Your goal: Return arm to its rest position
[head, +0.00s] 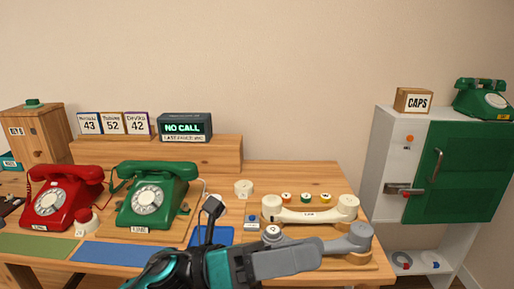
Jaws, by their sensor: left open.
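My left arm comes in at the bottom centre, black and teal with a grey part reaching right. Its gripper (211,212) is open, with a dark fingertip pointing up in front of the blue mat; nothing shows between the fingers. It is right of the green dial phone (152,198), whose handset lies on its cradle. My right gripper is out of view.
A red phone (58,198) stands at left. A cream handset (310,214) and several coloured caps lie at right. A "NO CALL" display (185,126) stands on the wooden shelf (225,148). A white cabinet with a green door (462,165) stands right of the table.

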